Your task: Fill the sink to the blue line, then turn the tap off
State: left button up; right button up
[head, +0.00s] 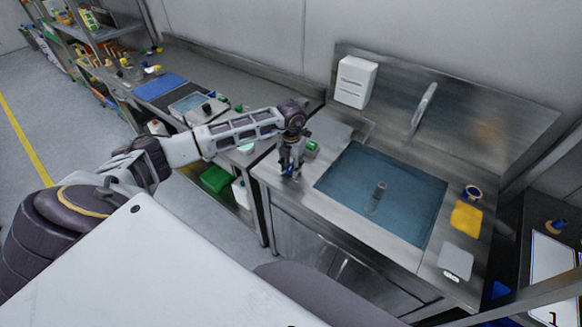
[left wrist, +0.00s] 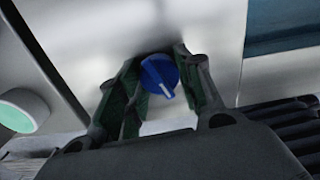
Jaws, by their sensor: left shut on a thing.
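The sink (head: 340,189) is a steel counter basin that looks blue inside, with a grey upright pipe (head: 379,190) in it. I cannot make out the blue line or the water level. The curved metal tap spout (head: 424,105) stands at the back of the sink; I cannot tell whether water runs from it. A round blue knob (left wrist: 158,73) with a white pointer mark sits between the fingers of my left gripper (left wrist: 163,88) in the left wrist view. My left gripper (head: 289,170) points down at the counter, left of the sink, shut on the knob.
A green-topped item (head: 311,148) stands close to the right of my left gripper. A white dispenser (head: 355,81) hangs on the back panel. A yellow cloth (head: 466,217) and a grey pad (head: 456,262) lie right of the sink. A cluttered bench runs to the left.

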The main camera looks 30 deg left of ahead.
aim_at(291, 168)
pick_arm(q)
jog(key=shift+r+n, duration=0.1)
jog(key=shift+n, duration=2.4)
jog(key=shift+w, duration=0.1)
jog(key=o, duration=1)
jog(key=shift+o, duration=0.2)
notch_tip(291, 168, up, 12)
